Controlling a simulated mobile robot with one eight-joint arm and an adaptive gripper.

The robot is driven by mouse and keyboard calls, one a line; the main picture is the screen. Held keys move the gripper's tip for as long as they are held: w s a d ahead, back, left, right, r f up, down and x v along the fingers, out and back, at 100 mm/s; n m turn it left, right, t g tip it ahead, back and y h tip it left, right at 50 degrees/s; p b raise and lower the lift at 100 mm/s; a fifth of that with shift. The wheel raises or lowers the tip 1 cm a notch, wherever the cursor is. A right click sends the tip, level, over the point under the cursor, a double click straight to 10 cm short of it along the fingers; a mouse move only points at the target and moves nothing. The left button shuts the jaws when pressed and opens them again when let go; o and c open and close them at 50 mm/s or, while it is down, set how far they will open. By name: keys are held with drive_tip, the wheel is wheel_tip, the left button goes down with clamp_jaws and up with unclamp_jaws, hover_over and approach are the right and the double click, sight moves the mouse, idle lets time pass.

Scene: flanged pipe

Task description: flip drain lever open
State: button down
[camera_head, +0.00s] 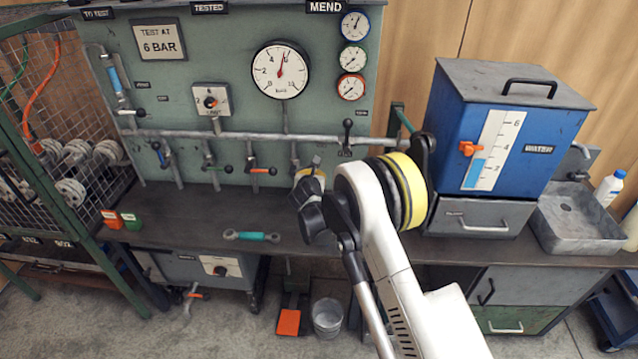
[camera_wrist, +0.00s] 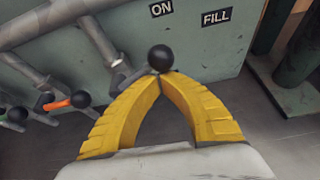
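A lever with a round black knob (camera_wrist: 160,58) is on a valve at the pipe end, below the "ON" label, in the wrist view. No readable label in view says drain, so I cannot tell whether this is the drain lever. My gripper (camera_wrist: 162,74) has its yellow fingertips drawn together right at the knob. The knob shows just past the tips; I cannot tell whether they touch it. In the head view my gripper (camera_head: 314,166) is in front of the lower panel, and the arm partly hides that valve.
An orange lever (camera_head: 262,171) and a green lever (camera_head: 218,169) are on valves to the left. A black-knobbed lever (camera_head: 348,126) stands upright above right. A teal-handled tool (camera_head: 250,236) lies on the bench (camera_head: 180,215). A blue water tank (camera_head: 510,130) stands right.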

drive_tip(key=r, duration=0.1)
drive_tip(key=a+r+n+h, duration=0.1)
drive_tip(key=shift+w+a+r, duration=0.15)
drive_tip(key=shift+r, duration=0.15)
drive_tip(key=shift+n+h, duration=0.4)
drive_tip(key=shift+n, duration=0.1)
drive_tip(key=shift+a+r+p, duration=0.25)
drive_tip(key=shift+a+r, duration=0.45)
drive_tip(key=shift+a, duration=0.25)
drive_tip(key=shift+a+r+p, duration=0.2)
drive_tip(key=shift+a+r, duration=0.45)
drive_tip(key=shift+a, duration=0.25)
drive_tip(key=shift+a+r, duration=0.1)
